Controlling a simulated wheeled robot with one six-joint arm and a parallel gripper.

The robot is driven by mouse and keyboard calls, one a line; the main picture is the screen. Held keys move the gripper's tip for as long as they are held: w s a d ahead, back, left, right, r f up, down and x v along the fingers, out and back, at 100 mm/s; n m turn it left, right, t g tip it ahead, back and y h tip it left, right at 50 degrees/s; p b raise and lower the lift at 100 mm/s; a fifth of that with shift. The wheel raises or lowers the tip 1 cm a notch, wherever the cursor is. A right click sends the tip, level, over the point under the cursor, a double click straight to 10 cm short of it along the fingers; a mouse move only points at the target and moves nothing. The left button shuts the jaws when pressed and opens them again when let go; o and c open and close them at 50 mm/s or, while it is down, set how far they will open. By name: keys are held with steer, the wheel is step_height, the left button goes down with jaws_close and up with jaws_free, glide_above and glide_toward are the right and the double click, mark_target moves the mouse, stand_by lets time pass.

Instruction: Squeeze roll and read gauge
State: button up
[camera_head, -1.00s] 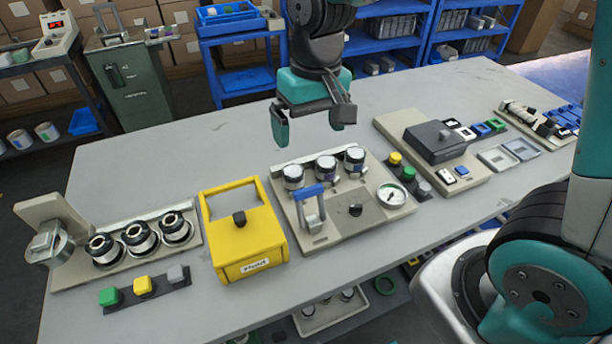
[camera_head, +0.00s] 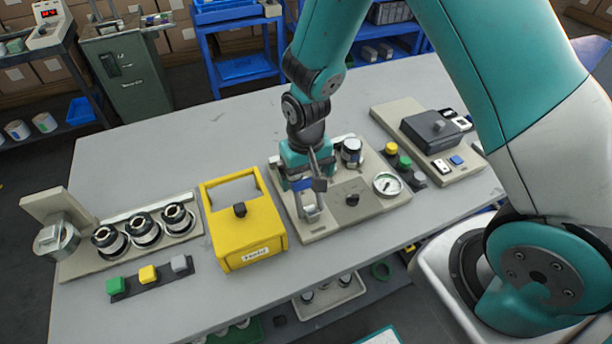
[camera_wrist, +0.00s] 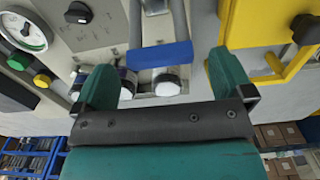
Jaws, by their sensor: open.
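The beige gauge panel (camera_head: 352,222) lies on the table, with a round dial gauge (camera_head: 388,183) at its right. The gauge also shows at the upper left of the wrist view (camera_wrist: 22,30); its reading is too small to tell. My gripper (camera_head: 305,176) is open over the panel's left part, above the lever with the blue handle (camera_wrist: 160,55). In the wrist view, the handle lies between and beyond my fingers. One white-topped roll (camera_head: 351,150) stands at the panel's back; the others are hidden by my gripper. Two white roll tops (camera_wrist: 167,83) show beside the handle in the wrist view.
A yellow carrier (camera_head: 245,228) stands just left of the panel. Further left are three black rollers (camera_head: 143,229) and coloured buttons (camera_head: 148,274). A grey box (camera_head: 435,130) stands to the right. The back left of the table is clear.

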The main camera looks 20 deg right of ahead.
steer(key=shift+f, duration=0.95)
steer(key=shift+c, duration=0.3)
